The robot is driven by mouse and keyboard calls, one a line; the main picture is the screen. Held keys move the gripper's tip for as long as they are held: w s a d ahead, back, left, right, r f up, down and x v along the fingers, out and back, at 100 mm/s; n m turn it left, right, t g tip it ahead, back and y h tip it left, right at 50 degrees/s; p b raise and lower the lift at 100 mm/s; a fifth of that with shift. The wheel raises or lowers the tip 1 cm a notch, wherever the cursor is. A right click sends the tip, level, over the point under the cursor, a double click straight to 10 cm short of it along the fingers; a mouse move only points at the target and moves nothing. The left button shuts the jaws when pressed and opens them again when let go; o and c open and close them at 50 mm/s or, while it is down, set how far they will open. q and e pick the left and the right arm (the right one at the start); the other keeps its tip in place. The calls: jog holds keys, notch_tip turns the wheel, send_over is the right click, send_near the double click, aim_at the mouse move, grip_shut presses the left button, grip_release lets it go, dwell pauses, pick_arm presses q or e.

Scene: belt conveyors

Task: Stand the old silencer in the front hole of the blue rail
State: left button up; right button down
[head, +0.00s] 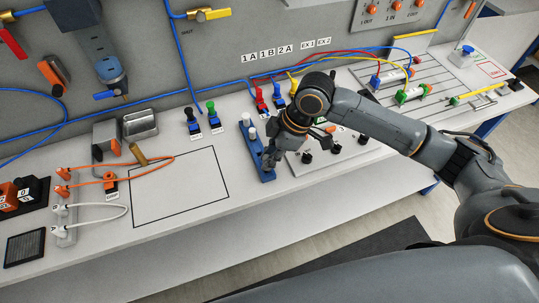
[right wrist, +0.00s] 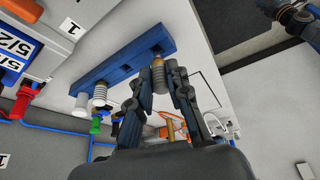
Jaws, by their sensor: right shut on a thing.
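The blue rail (head: 264,173) lies on the bench, running from back to front. White silencers stand at its back end and show in the right wrist view, one nearer (right wrist: 100,95) and one behind (right wrist: 82,103). My right gripper (head: 270,160) is over the rail's front part. In the right wrist view, my right gripper (right wrist: 160,88) is shut on the old silencer (right wrist: 159,75), a ribbed grey-brown piece with a brass end. The brass end points at the front part of the rail (right wrist: 125,62). I cannot tell whether it is in the hole. The gripper hides the silencer in the head view.
A grey panel with black knobs (head: 335,150) is close on the right. Blue and green fittings (head: 211,117) stand behind on the left, red and blue ones (head: 262,100) behind the rail.

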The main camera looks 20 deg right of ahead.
dwell(0.3)
jog(key=shift+p, duration=0.5)
jog(key=shift+f, duration=0.45)
dwell(0.3)
jog(key=shift+f+p, duration=0.1)
jog(key=shift+p, duration=0.35)
jog(key=shift+f, duration=0.5)
dwell(0.5)
jog(key=c, duration=1.2)
grip_release()
